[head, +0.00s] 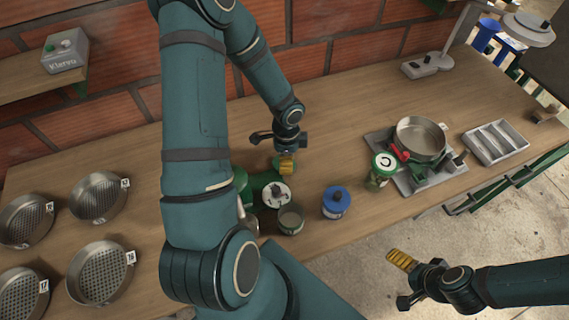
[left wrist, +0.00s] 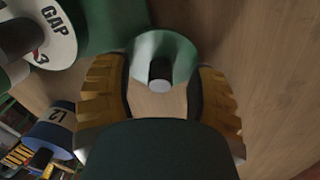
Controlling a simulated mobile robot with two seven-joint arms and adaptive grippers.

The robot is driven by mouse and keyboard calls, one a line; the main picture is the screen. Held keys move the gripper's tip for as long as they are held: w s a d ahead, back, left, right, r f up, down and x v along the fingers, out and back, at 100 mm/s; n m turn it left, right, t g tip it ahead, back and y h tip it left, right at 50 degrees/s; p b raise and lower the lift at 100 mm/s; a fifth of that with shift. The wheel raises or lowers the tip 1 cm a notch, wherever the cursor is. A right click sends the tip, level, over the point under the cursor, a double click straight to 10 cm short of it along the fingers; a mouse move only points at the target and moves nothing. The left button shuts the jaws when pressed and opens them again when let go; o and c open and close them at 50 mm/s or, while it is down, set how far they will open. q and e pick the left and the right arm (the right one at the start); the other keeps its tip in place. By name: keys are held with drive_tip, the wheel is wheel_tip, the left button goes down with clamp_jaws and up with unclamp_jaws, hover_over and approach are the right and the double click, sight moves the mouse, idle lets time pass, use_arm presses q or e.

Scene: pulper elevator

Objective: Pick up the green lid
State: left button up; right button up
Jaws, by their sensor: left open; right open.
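The green lid (left wrist: 183,52) is a round green and pale disc with a dark, grey-tipped knob, over the wooden bench in the left wrist view. My left gripper (left wrist: 163,92) is open, with its yellow ribbed fingers on either side of the knob. I cannot tell whether they touch it. In the head view my left gripper (head: 286,160) points down at the bench, and only a bit of green shows beside its fingers. My right gripper (head: 407,280) is open and empty, out over the floor in front of the bench.
A green machine with a white dial (head: 277,194) stands close to my left gripper, with a grey cup (head: 290,219) in front. A blue-lidded jar (head: 336,202) and a green jar (head: 383,168) stand to the right, near a pan (head: 420,138). Several sieves lie at left.

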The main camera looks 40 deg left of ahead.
use_arm(q)
clamp_jaws()
idle(0.3)
